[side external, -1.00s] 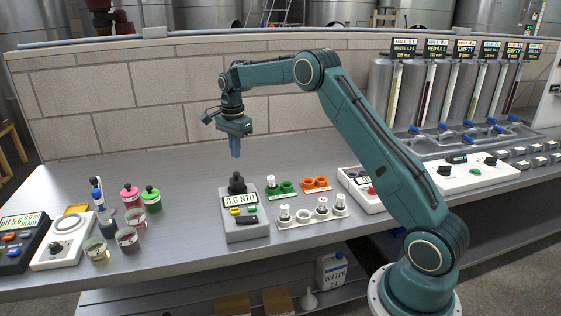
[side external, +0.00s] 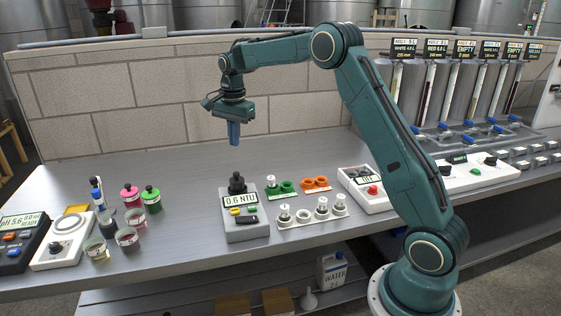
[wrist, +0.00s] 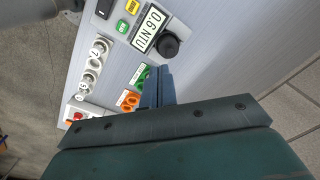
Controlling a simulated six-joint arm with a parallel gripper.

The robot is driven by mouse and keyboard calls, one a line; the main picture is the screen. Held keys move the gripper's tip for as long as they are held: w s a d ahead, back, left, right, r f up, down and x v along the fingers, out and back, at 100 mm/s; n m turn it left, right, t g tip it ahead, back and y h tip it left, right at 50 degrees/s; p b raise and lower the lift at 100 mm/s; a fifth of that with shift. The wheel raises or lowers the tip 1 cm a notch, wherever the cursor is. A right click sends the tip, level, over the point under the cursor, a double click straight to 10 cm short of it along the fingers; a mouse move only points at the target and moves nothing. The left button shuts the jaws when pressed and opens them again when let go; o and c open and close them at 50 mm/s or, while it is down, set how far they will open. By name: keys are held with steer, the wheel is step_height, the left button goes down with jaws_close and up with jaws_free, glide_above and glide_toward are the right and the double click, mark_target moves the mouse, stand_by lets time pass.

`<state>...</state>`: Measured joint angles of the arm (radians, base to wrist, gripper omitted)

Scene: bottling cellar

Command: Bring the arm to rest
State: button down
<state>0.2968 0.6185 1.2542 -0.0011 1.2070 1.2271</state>
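My gripper (side external: 234,143) hangs pointing down in the side view, high above the bench (side external: 200,177) and clear of everything on it. Its two blue fingers are together with nothing visible between them. In the wrist view the fingers (wrist: 157,72) also lie close side by side and look empty. The turbidity meter (side external: 244,226), reading 0.6 NTU with a black knob-like cap on top, stands below and in front of the gripper.
Green (side external: 282,188) and orange (side external: 315,184) holders and a white rack of vials (side external: 312,213) sit right of the meter. Cups and a pink-lidded jar (side external: 131,196) stand left. A brick wall (side external: 150,100) rises behind; tall cylinders (side external: 430,95) stand at back right.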

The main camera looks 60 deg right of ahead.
steer(key=s+a+r+n+t, duration=0.1)
steer(key=s+a+r+n, duration=0.4)
steer(key=s, duration=0.4)
steer(key=s+a+r+n+t, duration=0.1)
steer(key=s+a+r+n, duration=0.3)
steer(key=s+a+r, duration=0.3)
steer(key=s+a+f+n+t, duration=0.1)
steer(key=s+n, duration=0.3)
steer(key=s, duration=0.5)
steer(key=s+a+f+n+t, duration=0.1)
steer(key=s+a+f+n, duration=0.2)
steer(key=s, duration=0.7)
steer(key=shift+s+a+f+n+t, duration=0.2)
steer(key=shift+f+n+t, duration=0.2)
steer(key=shift+f+n, duration=0.25)
